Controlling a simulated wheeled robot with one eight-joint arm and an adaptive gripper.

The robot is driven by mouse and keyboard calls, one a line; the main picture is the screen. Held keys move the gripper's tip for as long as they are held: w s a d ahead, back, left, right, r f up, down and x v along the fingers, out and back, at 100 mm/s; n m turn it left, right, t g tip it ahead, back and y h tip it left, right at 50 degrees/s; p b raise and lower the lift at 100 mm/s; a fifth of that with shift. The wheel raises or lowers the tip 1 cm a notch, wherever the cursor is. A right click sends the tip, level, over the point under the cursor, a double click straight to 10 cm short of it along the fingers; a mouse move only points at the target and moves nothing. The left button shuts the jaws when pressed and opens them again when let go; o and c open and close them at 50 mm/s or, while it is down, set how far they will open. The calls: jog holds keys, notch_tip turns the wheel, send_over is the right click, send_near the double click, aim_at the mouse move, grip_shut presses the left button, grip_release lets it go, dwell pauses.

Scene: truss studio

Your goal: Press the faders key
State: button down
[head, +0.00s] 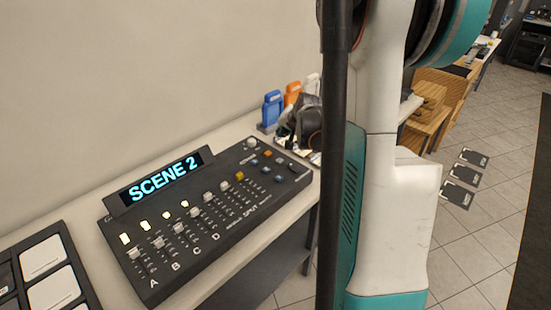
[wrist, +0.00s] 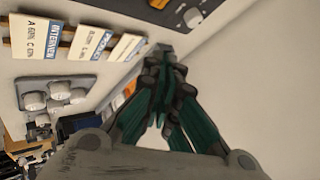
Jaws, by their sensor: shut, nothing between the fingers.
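The dark lighting console (head: 225,166) lies on the bench in the head view. Its display (head: 163,178) reads "SCENE 2". Faders lettered A to D run along its left half, with lit white keys above some. A yellow key (head: 239,175), an orange key (head: 268,153) and several blue keys (head: 278,179) sit at its right. I cannot read which key is marked faders. In the wrist view my gripper (wrist: 165,55) is shut and empty. Beyond its tips, part of a dark panel (wrist: 176,10) with a knob shows at the top edge.
Labelled cards (wrist: 47,38), one reading "INTERVIEW", stand on a wooden rail in the wrist view. A block with pale knobs (wrist: 38,100) is below them. Blue (head: 272,108) and orange (head: 292,95) upright items stand behind the console. A pad of white squares (head: 53,287) is at left.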

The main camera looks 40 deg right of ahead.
aim_at(282, 160)
dwell(0.3)
notch_tip(282, 160, down, 9)
jog(key=b, duration=0.6)
jog(key=shift+r, duration=0.1)
dwell(1.3)
jog(key=shift+f+b, duration=0.45)
jog(key=shift+b, duration=0.15)
jog(key=shift+f+b, duration=0.35)
jog(key=shift+f, duration=0.05)
dwell(0.4)
jog(key=shift+r, duration=0.1)
jog(key=shift+r+p, duration=0.6)
jog(key=shift+r, duration=0.15)
jog(key=shift+r, duration=0.1)
